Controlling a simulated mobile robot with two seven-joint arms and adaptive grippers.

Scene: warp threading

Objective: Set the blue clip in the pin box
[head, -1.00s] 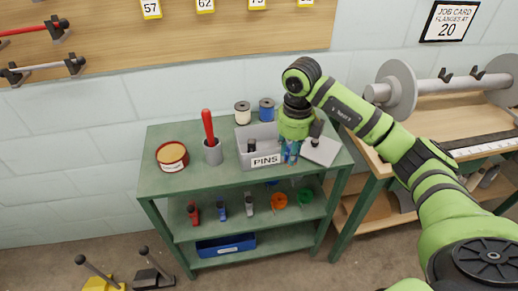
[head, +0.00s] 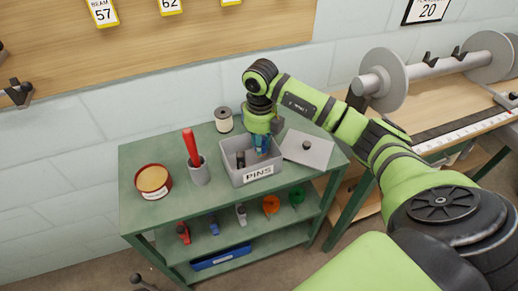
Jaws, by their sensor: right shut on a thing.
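The grey pin box (head: 239,182), labelled PINS, stands on top of the green cart and is open at the top. A dark upright thing (head: 240,159) is inside its left part. My right gripper (head: 262,148) points down over the right part of the box. It is shut on a small blue thing, which I take to be the blue clip (head: 263,151). The fingers hide much of it, and I cannot tell whether it touches the box floor. My left gripper is not in view.
A grey lid (head: 306,149) lies right of the box. A cup with a red-handled tool (head: 199,172), a round tin (head: 152,181) and a white spool (head: 223,119) stand on the cart (head: 140,214). The lower shelf holds several small coloured things, including a blue one (head: 214,226).

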